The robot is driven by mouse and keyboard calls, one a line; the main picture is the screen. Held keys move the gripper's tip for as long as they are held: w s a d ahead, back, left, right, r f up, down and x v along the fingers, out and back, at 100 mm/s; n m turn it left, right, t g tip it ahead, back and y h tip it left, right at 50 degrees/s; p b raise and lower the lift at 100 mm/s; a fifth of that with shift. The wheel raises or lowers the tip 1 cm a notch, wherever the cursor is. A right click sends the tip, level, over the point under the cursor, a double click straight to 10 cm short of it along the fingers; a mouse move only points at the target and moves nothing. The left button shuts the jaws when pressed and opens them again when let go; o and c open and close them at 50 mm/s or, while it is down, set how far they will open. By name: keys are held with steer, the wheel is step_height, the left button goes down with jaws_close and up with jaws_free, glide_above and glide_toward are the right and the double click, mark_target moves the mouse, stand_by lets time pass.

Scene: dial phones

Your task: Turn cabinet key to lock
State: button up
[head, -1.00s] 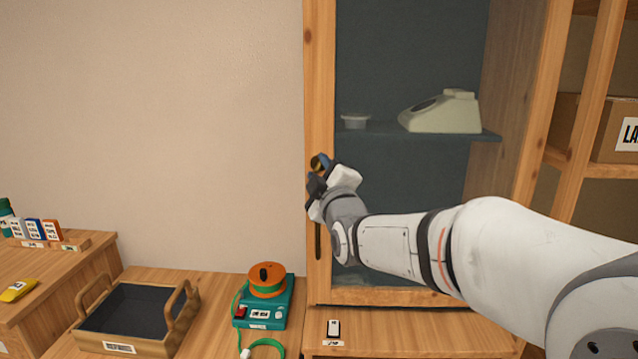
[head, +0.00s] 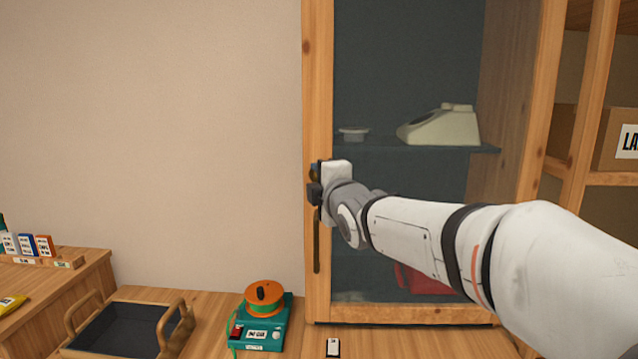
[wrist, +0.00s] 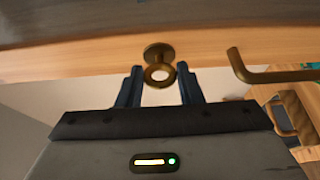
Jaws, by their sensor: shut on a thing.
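The cabinet (head: 318,70) has a wooden frame and a glass front. In the wrist view, the brass key (wrist: 158,86) has a ring-shaped bow and sits at a round brass lock plate (wrist: 159,50) on the wooden door frame. My gripper (wrist: 160,76) is shut on the key, with one dark finger on each side of the bow. In the head view my gripper (head: 315,182) is at the cabinet's left frame, above the long handle, and hides most of the key and lock.
A brass door handle (head: 317,245) hangs just below my gripper; it also shows in the wrist view (wrist: 270,76). Behind the glass are a pale phone (head: 440,127) and a red object (head: 420,280). A tray (head: 125,328) and a teal device (head: 262,325) stand lower left.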

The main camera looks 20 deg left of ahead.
stand_by(0.3)
steer(key=o, duration=1)
steer(key=b+v, duration=0.1)
steer(key=v, duration=0.7)
steer(key=shift+w, duration=0.1)
